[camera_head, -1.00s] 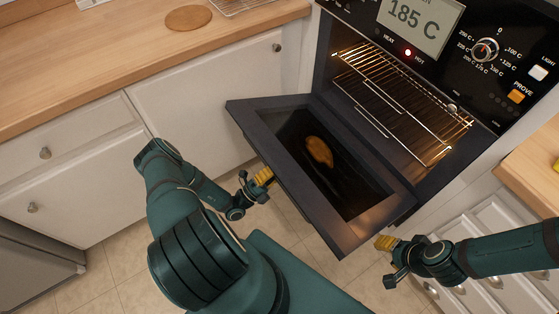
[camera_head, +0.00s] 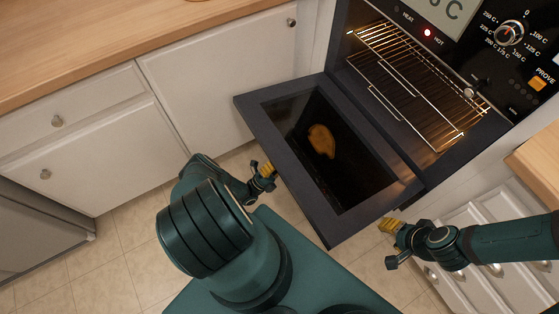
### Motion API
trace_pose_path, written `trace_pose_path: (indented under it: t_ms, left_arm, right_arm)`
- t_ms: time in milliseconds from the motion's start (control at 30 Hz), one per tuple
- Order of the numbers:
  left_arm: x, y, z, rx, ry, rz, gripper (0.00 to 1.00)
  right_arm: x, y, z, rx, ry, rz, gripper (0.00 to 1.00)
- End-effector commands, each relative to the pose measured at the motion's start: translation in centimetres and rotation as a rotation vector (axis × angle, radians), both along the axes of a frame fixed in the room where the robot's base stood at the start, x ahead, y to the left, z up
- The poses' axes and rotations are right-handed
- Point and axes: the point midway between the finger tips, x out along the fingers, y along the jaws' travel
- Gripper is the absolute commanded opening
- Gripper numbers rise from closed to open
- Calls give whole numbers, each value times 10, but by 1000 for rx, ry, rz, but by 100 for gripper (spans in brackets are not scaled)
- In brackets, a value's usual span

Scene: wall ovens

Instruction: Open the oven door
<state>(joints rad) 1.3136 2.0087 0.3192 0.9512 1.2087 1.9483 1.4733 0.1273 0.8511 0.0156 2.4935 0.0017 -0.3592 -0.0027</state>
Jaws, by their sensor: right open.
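The oven door (camera_head: 355,205) is swung down and stands wide open, its dark glass facing up with an orange-brown round reflection in it. The lit oven cavity (camera_head: 415,85) with wire racks shows behind it. My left gripper (camera_head: 268,171) has yellow fingertips close by the left edge of the door; whether they touch it, and whether they are open, I cannot tell. My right gripper (camera_head: 388,227) is open and empty, just off the door's near right corner, with its yellow fingertip pointing left toward the door.
A control panel (camera_head: 500,50) with a dial and a red light sits above the oven. White cabinets (camera_head: 205,85) under a wooden counter (camera_head: 120,30) stand at the left. White drawers (camera_head: 490,235) stand at the right. Tiled floor (camera_head: 120,245) is clear at lower left.

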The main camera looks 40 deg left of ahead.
Motion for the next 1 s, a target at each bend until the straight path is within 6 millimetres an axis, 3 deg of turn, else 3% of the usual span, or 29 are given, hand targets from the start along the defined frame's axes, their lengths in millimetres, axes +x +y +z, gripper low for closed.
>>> trace_pose_path:
  t_ms: [533, 567, 633, 1000]
  left_arm:
    - [-4, 5, -2, 0, -13, 8, 0]
    - [-4, 5, -2, 0, -13, 8, 20]
    - [-3, 5, -2, 0, -12, 8, 45]
    - [-1, 2, -2, -4, -11, 3, 48]
  right_arm:
    - [0, 0, 0, 0, 0, 0, 47]
    - [0, 0, 0, 0, 0, 0, 47]
    - [0, 0, 0, 0, 0, 0, 47]
    - [0, 0, 0, 0, 0, 0, 47]
